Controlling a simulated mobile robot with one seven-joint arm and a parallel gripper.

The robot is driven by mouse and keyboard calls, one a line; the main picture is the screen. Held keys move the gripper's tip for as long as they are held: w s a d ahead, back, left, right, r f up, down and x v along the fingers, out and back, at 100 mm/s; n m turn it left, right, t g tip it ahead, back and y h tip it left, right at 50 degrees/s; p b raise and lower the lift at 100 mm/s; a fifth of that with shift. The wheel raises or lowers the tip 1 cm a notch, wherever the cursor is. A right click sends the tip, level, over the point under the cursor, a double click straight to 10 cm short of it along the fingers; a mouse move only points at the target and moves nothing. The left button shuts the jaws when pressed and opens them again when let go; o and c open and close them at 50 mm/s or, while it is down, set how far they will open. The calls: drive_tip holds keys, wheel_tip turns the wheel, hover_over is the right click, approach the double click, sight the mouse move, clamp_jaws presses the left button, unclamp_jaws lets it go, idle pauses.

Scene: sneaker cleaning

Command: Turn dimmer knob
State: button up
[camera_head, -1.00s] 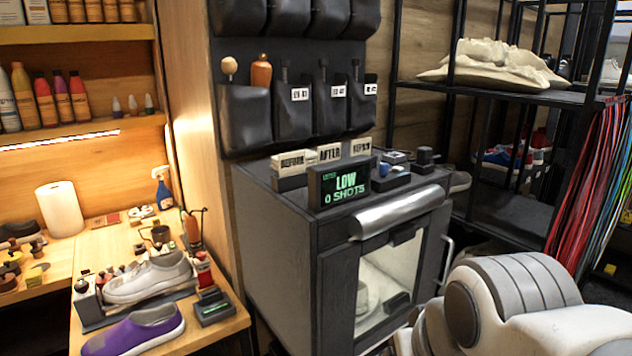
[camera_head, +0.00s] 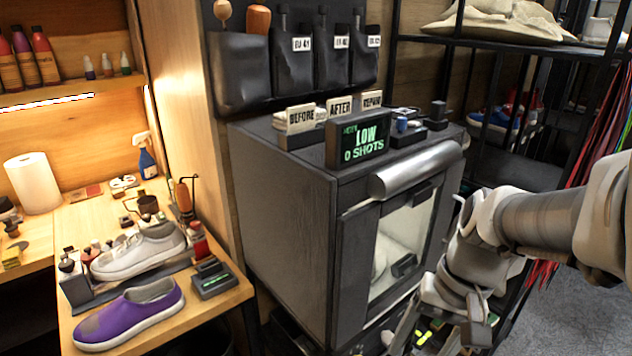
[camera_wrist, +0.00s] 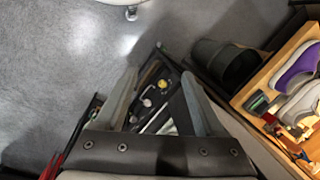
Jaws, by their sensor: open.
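A blue knob (camera_head: 402,123) stands on a small black box on top of the dark cabinet (camera_head: 285,200). A black knob-like piece (camera_head: 438,110) stands just to its right; I cannot tell which of them is the dimmer knob. My gripper shows at the lower edge of the head view, low in front of the cabinet and well below its top. In the wrist view my gripper (camera_wrist: 160,85) is open, its two fingers spread and pointing down over the floor area. Neither knob can be made out in the wrist view.
A wooden bench (camera_head: 235,290) with shoes is at the left. A black shelf rack (camera_head: 515,165) stands at the right.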

drive_tip(key=w+d+f+m+t+y+b, duration=0.25)
drive_tip(key=f+m+t+b, duration=0.2)
drive_tip(key=f+m, duration=0.6)
drive_tip(key=w+d+f+m+t+y+b, duration=0.1)
drive_tip(key=d+f+m+t+y+b, duration=0.35)
drive_tip(key=f, duration=0.95)
drive_tip(key=w+d+f+m+t+y+b, duration=0.1)
drive_tip(key=f+m+t+b, duration=0.1)
drive_tip(key=f+m+t, duration=0.7)
drive_tip(key=w+a+f+m+g+b, duration=0.1)
drive_tip(key=w+a+f+m+g, duration=0.1)
drive_tip(key=w+a, duration=0.8)
drive_tip(key=w+g, duration=0.1)
drive_tip(key=w, duration=0.3)
drive_tip(key=shift+f, duration=0.35)
drive_tip(key=shift+w, duration=0.1)
clamp_jaws()
